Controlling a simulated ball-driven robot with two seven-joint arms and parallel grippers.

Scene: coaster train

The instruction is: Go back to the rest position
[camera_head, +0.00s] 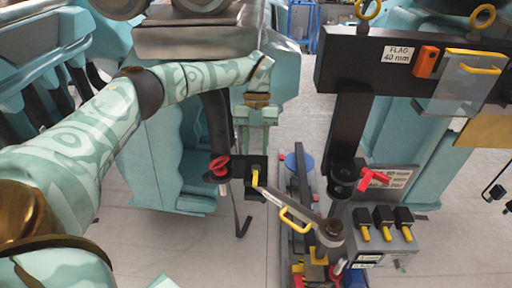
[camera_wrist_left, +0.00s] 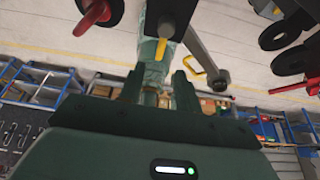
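My left arm comes in from the left of the head view. Its gripper (camera_head: 256,118) hangs fingers-down in the upper middle, with the two pale green fingers apart and nothing between them. It is above and apart from a black block with a yellow pin (camera_head: 256,180). In the left wrist view the two dark fingers of my left gripper (camera_wrist_left: 159,88) are also spread. The black block and its yellow pin (camera_wrist_left: 163,45) show beyond them, not gripped. My right gripper is not in either view.
A red handle (camera_head: 220,168) is left of the block. A grey lever with a yellow handle (camera_head: 296,217) lies to its lower right. A black beam (camera_head: 350,60) labelled "FLAG 40 mm" is at upper right. A grey box with yellow-tipped black plugs (camera_head: 385,245) stands lower right. Teal seats surround the area.

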